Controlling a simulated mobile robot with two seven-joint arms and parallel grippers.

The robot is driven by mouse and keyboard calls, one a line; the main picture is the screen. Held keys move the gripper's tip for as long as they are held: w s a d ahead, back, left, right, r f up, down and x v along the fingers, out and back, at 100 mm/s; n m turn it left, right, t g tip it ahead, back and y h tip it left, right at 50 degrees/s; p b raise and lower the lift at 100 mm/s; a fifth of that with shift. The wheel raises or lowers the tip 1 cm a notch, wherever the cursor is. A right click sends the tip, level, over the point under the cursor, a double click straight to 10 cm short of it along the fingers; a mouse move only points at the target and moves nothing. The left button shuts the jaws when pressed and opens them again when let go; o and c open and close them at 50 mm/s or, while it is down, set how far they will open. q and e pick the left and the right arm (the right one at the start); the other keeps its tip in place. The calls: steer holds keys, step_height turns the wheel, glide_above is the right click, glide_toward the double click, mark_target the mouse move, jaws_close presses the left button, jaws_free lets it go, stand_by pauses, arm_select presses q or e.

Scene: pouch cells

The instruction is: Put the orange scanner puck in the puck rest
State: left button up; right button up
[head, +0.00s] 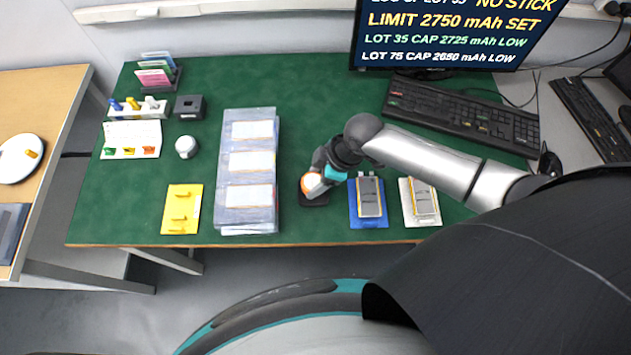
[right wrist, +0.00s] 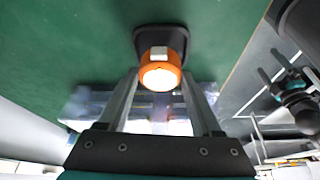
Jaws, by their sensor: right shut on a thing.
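The orange scanner puck (head: 311,184) is between the fingers of my right gripper (head: 322,178), which is shut on it. In the right wrist view the puck (right wrist: 160,72) shows its pale, bright round face and a light block on top, between the two fingers (right wrist: 155,95). The black puck rest (head: 316,201) lies on the green mat right beneath the puck; it also shows behind the puck in the right wrist view (right wrist: 148,38). I cannot tell whether the puck touches the rest or hangs just above it. My left gripper is not in view.
A clear tray stack (head: 230,228) with white cards stands left of the rest. A blue tray (head: 354,213) and a white tray (head: 407,210), each with a pouch cell, lie to the right. A yellow tray (head: 172,222), a keyboard (head: 460,117) and a monitor (head: 450,40) are farther off.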

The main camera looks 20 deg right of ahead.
steer(key=shift+f, duration=1.1)
steer(key=shift+f+b, duration=0.2)
steer(key=shift+b, duration=0.1)
steer(key=o, duration=1.5)
steer(key=shift+c, duration=0.2)
steer(key=shift+r, duration=0.2)
steer(key=shift+d+r+p, duration=0.15)
steer(key=shift+r+p, duration=0.15)
steer(key=p+v, duration=0.2)
steer(key=v, duration=0.9)
steer(key=shift+r, duration=0.25)
